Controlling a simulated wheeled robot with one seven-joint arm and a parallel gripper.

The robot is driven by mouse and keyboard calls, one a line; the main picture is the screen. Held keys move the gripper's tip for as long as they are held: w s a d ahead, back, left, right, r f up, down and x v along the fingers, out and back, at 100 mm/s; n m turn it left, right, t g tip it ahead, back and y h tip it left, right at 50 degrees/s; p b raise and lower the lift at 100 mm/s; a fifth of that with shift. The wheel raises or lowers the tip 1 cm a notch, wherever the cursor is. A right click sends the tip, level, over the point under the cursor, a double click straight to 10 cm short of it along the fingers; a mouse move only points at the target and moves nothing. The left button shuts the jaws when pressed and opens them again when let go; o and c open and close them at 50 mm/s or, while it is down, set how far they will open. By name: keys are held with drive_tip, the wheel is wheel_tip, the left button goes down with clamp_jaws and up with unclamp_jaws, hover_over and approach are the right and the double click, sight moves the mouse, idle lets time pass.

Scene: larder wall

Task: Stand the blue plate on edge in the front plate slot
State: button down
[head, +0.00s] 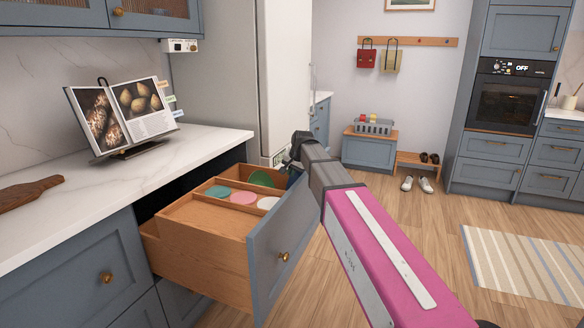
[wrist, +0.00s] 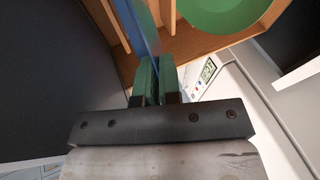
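The blue plate (wrist: 140,28) shows nearly edge-on in the wrist view, at the fingertips of my gripper (wrist: 157,72). The green fingers are close together with the plate's near edge between them. The plate is on edge beside wooden drawer parts; whether it touches the drawer's bottom is hidden. In the head view my gripper is at the far right end of the open drawer (head: 200,262), mostly hidden behind my arm and the drawer front. The front plate slot cannot be made out clearly.
A green plate (head: 261,178) is at the drawer's far end. The drawer front (head: 283,245) stands close to my arm. The worktop (head: 150,168) holds a cookbook (head: 125,115).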

drive_tip(key=shift+f, duration=1.95)
drive_tip(key=c, duration=1.2)
unclamp_jaws()
drive_tip(key=shift+c, duration=0.2)
drive_tip(key=s+a+r, duration=0.7)
drive_tip(key=s+r, duration=0.1)
drive_tip(key=r, duration=0.3)
drive_tip(key=shift+s+a, duration=0.3)
drive_tip(key=shift+a, duration=0.1)
